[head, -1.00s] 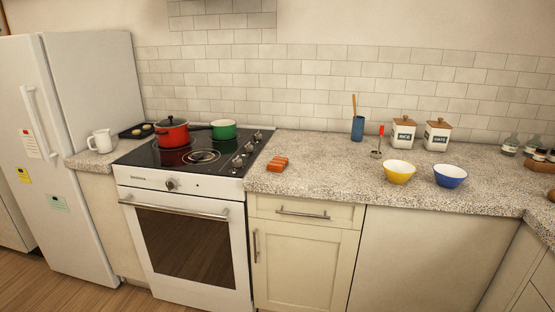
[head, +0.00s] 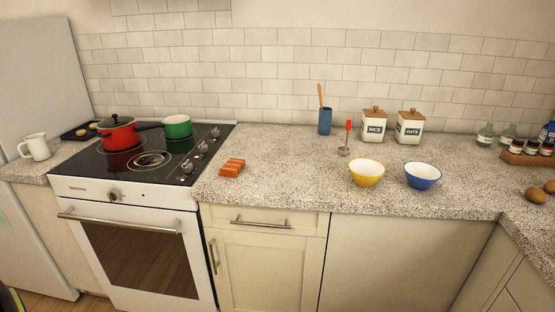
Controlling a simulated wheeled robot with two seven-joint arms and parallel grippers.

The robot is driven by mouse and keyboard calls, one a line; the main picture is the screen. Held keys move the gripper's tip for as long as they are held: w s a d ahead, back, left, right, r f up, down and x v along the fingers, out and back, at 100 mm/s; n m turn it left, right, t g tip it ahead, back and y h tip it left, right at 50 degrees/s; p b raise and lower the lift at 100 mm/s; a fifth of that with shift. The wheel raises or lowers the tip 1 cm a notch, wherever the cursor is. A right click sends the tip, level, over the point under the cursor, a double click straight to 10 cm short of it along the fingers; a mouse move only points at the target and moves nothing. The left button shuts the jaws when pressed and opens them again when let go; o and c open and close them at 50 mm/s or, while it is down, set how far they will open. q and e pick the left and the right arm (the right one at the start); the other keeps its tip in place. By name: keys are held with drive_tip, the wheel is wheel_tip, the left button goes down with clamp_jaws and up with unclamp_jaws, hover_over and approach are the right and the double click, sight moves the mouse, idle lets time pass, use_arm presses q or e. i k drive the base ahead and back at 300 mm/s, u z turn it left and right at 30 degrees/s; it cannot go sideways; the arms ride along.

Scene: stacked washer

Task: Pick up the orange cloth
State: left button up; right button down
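The orange cloth (head: 232,168) lies on the speckled countertop, just right of the stove. It looks folded or rolled, with pale stripes, and nothing covers it. Neither of my grippers shows in the head view.
The stove (head: 140,165) holds a red pot (head: 118,135) and a green pan (head: 177,127). A yellow bowl (head: 367,174) and a blue bowl (head: 422,177) stand right of the cloth. A blue utensil holder (head: 325,122) is behind. The counter (head: 285,170) between cloth and bowls is clear.

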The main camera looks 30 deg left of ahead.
sight(231, 169)
drive_tip(key=u, duration=0.3)
drive_tip(key=i, duration=0.95)
drive_tip(key=u, duration=0.75)
